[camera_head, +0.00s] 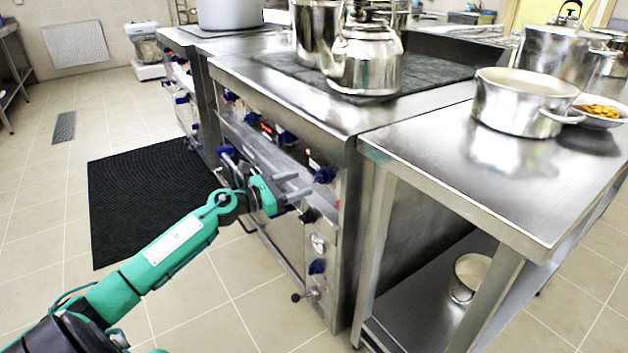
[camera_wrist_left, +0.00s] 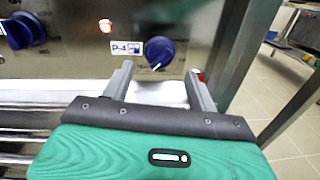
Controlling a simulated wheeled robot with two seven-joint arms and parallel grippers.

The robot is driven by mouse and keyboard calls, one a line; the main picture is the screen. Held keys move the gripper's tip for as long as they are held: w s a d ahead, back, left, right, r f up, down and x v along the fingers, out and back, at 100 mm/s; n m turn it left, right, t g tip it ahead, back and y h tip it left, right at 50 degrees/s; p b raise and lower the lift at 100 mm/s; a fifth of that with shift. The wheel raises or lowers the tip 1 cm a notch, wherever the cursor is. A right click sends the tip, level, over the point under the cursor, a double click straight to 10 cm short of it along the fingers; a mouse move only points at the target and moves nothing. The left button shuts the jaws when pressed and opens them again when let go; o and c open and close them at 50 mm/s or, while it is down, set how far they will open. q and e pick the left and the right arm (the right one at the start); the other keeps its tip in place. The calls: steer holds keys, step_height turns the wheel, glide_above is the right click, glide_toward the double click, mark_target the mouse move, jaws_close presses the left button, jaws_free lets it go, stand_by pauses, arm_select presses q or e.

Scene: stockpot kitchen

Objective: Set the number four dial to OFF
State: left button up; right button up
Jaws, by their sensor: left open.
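The number four dial is a dark blue knob (camera_wrist_left: 160,52) beside a "P-4" label (camera_wrist_left: 125,47) in the left wrist view. A small white mark shows at its lower edge, pointing roughly down. In the head view the rightmost blue knob (camera_head: 325,175) on the upper stove panel appears to be this dial. My left gripper (camera_head: 300,186) is open and empty in front of the panel. In the wrist view its two fingers (camera_wrist_left: 159,72) stand apart, one on each side below the dial; I cannot tell whether they touch anything. My right gripper is not in view.
Another blue knob (camera_wrist_left: 25,30) and a glowing lamp (camera_wrist_left: 105,25) are left of the dial. A metal handle bar (camera_wrist_left: 25,130) runs at lower left. A kettle (camera_head: 365,60) stands on the stove. A steel table (camera_head: 450,150) with a pot (camera_head: 520,105) adjoins at right.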

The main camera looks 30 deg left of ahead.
mark_target(314, 179)
arm_select(q)
steer(key=shift+x, duration=2.9)
steer(key=c, duration=1)
